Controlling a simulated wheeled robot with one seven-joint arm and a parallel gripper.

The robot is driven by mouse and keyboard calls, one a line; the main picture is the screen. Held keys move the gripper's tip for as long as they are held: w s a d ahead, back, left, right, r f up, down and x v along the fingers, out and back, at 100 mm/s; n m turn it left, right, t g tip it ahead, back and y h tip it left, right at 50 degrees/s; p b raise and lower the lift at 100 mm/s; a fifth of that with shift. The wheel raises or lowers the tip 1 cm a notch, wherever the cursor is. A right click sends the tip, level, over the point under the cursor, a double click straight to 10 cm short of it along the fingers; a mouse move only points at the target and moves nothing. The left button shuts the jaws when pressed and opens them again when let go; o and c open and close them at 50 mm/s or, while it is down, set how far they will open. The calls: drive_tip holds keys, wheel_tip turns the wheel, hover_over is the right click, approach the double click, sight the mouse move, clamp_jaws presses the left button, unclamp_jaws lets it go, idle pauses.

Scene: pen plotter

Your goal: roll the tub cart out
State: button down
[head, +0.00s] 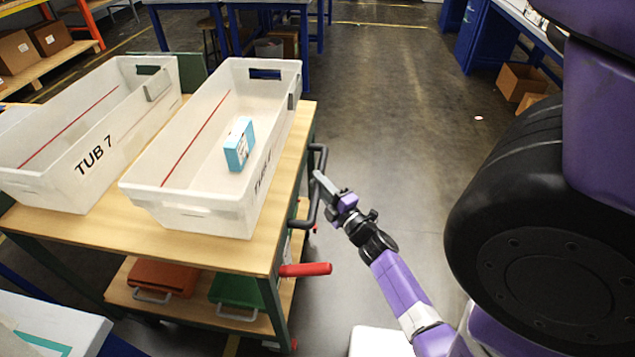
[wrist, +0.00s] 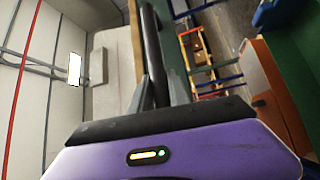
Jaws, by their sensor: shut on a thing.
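The tub cart (head: 262,246) has a wooden top, a green frame and a lower shelf. Two white tubs marked TUB 7 stand on its top, the left tub (head: 60,188) and the right tub (head: 190,212). A blue and white box (head: 239,146) is inside the right tub. A black push handle (head: 312,205) runs along the cart's right end. My gripper (head: 320,180) is at this handle, shut on it. In the wrist view the dark handle bar (wrist: 150,50) passes between the two grey fingers (wrist: 158,92).
A red lever (head: 305,269) sticks out low from the cart's near right corner. Orange and green cases (head: 235,291) lie on the lower shelf. Blue benches stand at the back and right, with cardboard boxes (head: 522,80). The floor (head: 400,110) right of the cart is clear.

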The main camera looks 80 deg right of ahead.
drive_tip(key=c, duration=1.3)
unclamp_jaws()
drive_tip(key=shift+o, duration=0.2)
drive_tip(key=v, duration=0.7)
drive_tip(key=shift+s+a+b, duration=0.25)
drive_tip(key=shift+a+b, duration=0.05)
drive_tip(key=shift+b, duration=0.1)
drive_tip(key=shift+f, duration=0.15)
